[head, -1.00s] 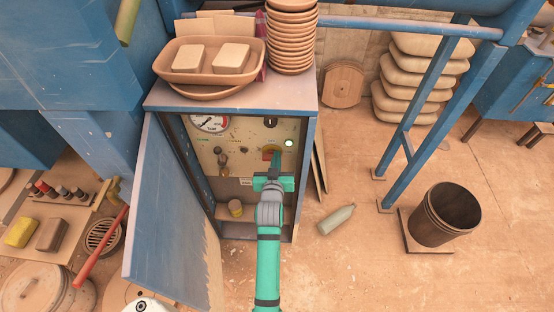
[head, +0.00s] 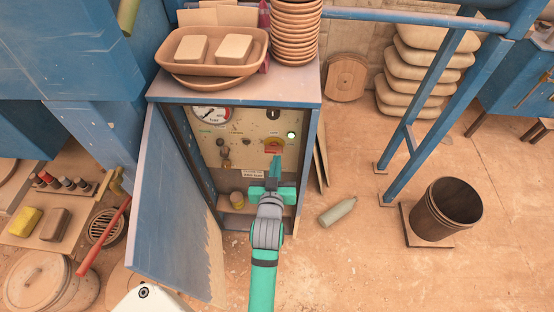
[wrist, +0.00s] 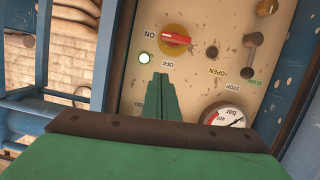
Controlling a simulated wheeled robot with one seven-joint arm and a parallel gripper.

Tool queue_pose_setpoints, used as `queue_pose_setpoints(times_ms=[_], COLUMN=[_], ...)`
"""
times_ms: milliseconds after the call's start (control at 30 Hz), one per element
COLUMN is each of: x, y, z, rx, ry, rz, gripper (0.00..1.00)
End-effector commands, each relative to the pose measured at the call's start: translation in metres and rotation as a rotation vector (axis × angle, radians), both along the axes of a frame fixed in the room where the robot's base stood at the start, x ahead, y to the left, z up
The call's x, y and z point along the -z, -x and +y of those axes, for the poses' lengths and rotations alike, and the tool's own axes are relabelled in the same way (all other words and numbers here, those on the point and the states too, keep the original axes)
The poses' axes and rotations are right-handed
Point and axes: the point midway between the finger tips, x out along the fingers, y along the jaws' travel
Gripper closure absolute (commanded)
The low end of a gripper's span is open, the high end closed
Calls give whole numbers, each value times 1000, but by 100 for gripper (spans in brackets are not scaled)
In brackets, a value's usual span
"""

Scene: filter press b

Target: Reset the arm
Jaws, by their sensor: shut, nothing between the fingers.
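My gripper (head: 277,160) is shut and empty, its fingertips a little below the rotary switch in the head view. In the wrist view the closed green fingers (wrist: 157,82) point at the panel near the OFF label, apart from the switch in the picture. The switch (head: 274,147) has a red handle on a yellow disc (wrist: 175,39). Its handle lies nearly level in the wrist view, one end towards the ON label. A lamp (head: 291,135) beside it glows pale green; it also shows in the wrist view (wrist: 144,58).
The blue cabinet door (head: 172,208) stands open on the left. The panel carries a pressure gauge (head: 210,113) and a lever (head: 225,153). A bottle (head: 338,212) and a bucket (head: 445,212) are on the floor to the right.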

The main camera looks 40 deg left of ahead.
Motion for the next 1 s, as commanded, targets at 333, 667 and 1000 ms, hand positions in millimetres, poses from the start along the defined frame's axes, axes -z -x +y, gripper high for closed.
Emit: queue_pose_setpoints(times_ms=[333,667,1000], x=[0,11,54], y=[0,8,71], z=[0,-15,-114], rx=[-1,22,182], ry=[0,-9,-70], rz=[0,10,38], gripper=[100,100,100])
